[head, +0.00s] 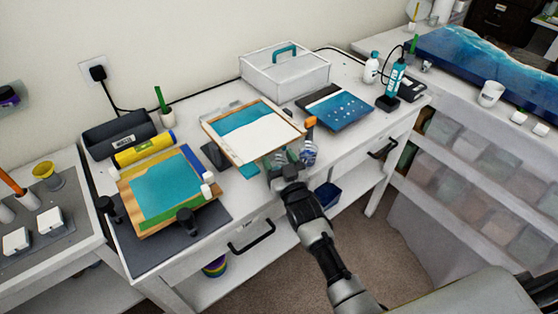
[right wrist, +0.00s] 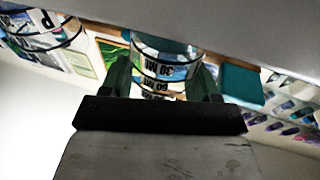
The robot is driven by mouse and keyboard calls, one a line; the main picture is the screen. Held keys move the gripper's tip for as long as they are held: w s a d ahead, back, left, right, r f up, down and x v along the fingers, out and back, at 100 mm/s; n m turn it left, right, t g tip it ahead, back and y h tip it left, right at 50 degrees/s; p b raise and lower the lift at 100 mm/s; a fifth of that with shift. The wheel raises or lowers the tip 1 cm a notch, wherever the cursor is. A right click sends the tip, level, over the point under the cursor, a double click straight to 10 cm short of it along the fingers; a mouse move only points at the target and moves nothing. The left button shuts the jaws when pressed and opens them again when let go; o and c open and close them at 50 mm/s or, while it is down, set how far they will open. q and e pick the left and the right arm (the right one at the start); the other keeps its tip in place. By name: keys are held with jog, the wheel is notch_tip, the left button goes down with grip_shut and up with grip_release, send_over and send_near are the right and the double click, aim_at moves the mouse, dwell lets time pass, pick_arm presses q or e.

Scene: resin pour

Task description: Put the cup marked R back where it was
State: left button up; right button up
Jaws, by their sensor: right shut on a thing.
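My right gripper (head: 286,168) is at the front edge of the white table, just in front of a wood-edged panel. In the right wrist view its two green fingers (right wrist: 163,82) are shut on a clear measuring cup (right wrist: 160,68) with printed volume marks. The side of this cup that shows bears no readable letter. A second clear cup (head: 309,153) with dark marks stands just right of the gripper. A ringed cup with a large, partly cut-off letter (right wrist: 45,35) shows at the upper left of the wrist view. My left gripper is not in view.
The teal and white panel (head: 265,143) lies right behind the gripper. A teal board (head: 165,190) is at the left, a dark blue panel (head: 340,108) at the right and a white box (head: 285,75) at the back. A small teal piece (head: 250,171) lies near the front edge.

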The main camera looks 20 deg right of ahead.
jog(key=shift+f, duration=0.4)
jog(key=shift+f, duration=0.15)
jog(key=o, duration=0.8)
jog(key=shift+r, duration=0.2)
jog(key=s, duration=0.4)
jog(key=s+f+b, duration=0.1)
jog(key=s, duration=0.3)
jog(key=s+d+b, duration=0.1)
jog(key=s, duration=0.3)
jog(key=shift+f, duration=0.4)
